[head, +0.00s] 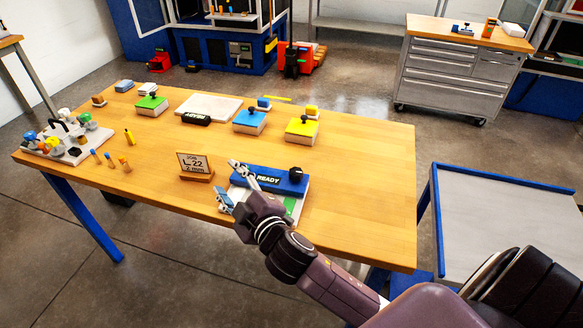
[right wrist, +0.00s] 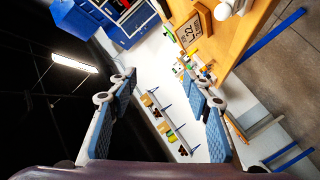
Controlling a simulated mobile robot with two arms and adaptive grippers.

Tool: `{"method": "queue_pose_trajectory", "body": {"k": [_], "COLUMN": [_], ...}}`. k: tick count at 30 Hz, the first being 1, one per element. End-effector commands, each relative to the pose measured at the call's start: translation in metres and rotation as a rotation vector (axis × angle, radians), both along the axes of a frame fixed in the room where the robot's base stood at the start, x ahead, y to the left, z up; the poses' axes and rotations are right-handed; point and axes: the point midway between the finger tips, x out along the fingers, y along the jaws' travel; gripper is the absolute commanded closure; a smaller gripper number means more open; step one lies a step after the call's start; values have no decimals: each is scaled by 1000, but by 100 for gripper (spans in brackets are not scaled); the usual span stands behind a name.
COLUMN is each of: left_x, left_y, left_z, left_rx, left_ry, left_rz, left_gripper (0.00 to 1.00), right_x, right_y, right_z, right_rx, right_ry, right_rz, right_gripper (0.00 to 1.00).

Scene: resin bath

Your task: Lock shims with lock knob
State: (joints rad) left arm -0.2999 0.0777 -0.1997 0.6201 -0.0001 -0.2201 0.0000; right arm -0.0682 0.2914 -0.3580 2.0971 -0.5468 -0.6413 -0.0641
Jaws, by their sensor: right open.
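A blue bar lettered READY (head: 262,180) lies near the front edge of the wooden table, on a pale plate with a green strip (head: 292,206). A round black lock knob (head: 296,173) sits at the bar's right end. My right gripper (head: 233,187) is open and empty by the bar's left end; one finger overlaps the bar in the head view, and I cannot tell whether it touches. In the right wrist view its two blue-padded fingers (right wrist: 160,82) stand wide apart with nothing between them. The shims cannot be made out. My left gripper is not in view.
Green (head: 152,105), blue (head: 249,121) and yellow (head: 302,129) topped blocks stand farther back. A rack of knobs (head: 72,140) is at left. The table's right side is clear.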

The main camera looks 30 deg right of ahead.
Motion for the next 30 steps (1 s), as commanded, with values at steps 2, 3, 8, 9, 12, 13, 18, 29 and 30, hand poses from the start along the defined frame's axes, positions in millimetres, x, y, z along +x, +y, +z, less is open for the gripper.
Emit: {"method": "queue_pose_trajectory", "body": {"k": [2,3,8,9,12,13,18,29,30], "left_x": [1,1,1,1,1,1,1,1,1], "left_y": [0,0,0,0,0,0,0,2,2], "left_z": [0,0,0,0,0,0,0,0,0], "left_rx": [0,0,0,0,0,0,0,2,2], "left_ry": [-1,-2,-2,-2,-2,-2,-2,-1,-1], "left_rz": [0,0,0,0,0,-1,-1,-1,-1], "left_gripper": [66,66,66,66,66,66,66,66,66], "right_x": [23,31,45,45,41,40,35,57,58], "right_y": [23,38,103,119,155,163,187,42,12], "right_z": [38,56,107,114,117,114,76,-32,-37], "right_rx": [-115,-179,-460,-536,-731,-792,-1145,-1802,-1849], "right_ry": [-149,-227,-505,-565,-692,-724,-831,-523,-439], "right_rz": [92,146,380,443,609,661,970,1668,1741], "right_gripper": [55,55,55,55,55,55,55,55,55]}}
